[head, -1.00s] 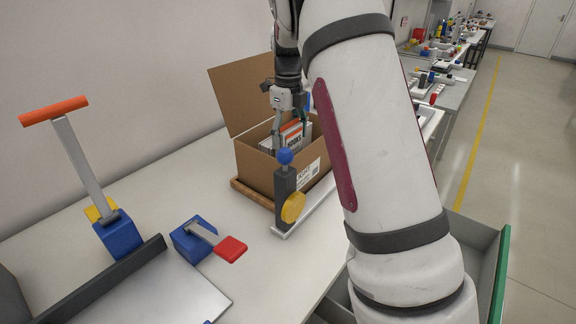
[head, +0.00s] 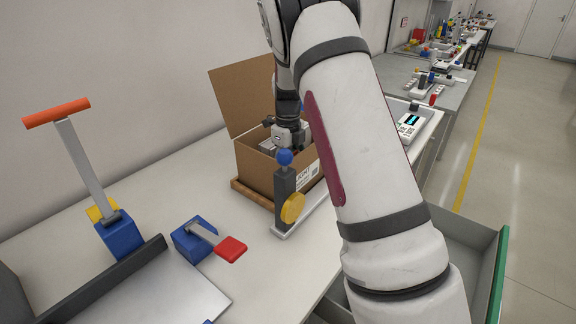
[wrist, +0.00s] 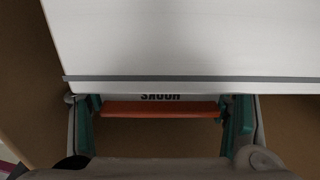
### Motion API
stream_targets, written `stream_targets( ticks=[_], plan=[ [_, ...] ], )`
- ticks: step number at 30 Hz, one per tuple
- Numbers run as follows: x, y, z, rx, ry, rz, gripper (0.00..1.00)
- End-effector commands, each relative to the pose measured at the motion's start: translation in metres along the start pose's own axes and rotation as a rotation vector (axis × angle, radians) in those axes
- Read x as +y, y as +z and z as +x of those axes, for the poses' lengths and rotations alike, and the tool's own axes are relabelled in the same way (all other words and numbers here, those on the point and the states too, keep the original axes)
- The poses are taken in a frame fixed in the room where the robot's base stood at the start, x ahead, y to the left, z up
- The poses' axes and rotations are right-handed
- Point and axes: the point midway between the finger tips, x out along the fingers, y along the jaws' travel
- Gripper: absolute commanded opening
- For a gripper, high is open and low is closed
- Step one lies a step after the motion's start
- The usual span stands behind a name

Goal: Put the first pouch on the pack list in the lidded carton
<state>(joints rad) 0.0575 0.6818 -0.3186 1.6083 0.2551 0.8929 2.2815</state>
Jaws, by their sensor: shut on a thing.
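The brown lidded carton (head: 254,172) stands open on the bench in the head view, its lid (head: 243,98) raised at the back. My gripper (head: 287,140) reaches down into it, and its fingertips are hidden by the carton walls. A teal-lined finger stands at each side of the pouch. A large white panel with a grey strip lies beside it; I cannot tell what it is. No pack list is readable.
A dark post with a blue knob (head: 285,157) and yellow disc (head: 292,208) stands before the carton. A blue block with a red paddle (head: 230,248) and an orange-handled lever (head: 57,111) are at left. A device with a screen (head: 408,123) lies right.

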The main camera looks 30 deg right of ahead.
Motion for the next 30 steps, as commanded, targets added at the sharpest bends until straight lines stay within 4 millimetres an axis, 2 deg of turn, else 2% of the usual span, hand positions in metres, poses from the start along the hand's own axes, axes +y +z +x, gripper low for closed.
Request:
stream_targets(
  ticks=[17, 18, 30],
  plan=[
    [0.000, 0.000, 0.012, 0.000, -0.001, 0.001, 0.41],
    [0.000, 0.000, 0.012, 0.000, 0.000, 0.001, 0.79],
    [0.000, 0.000, 0.007, -0.001, 0.000, 0.000, 0.79]
  ],
)
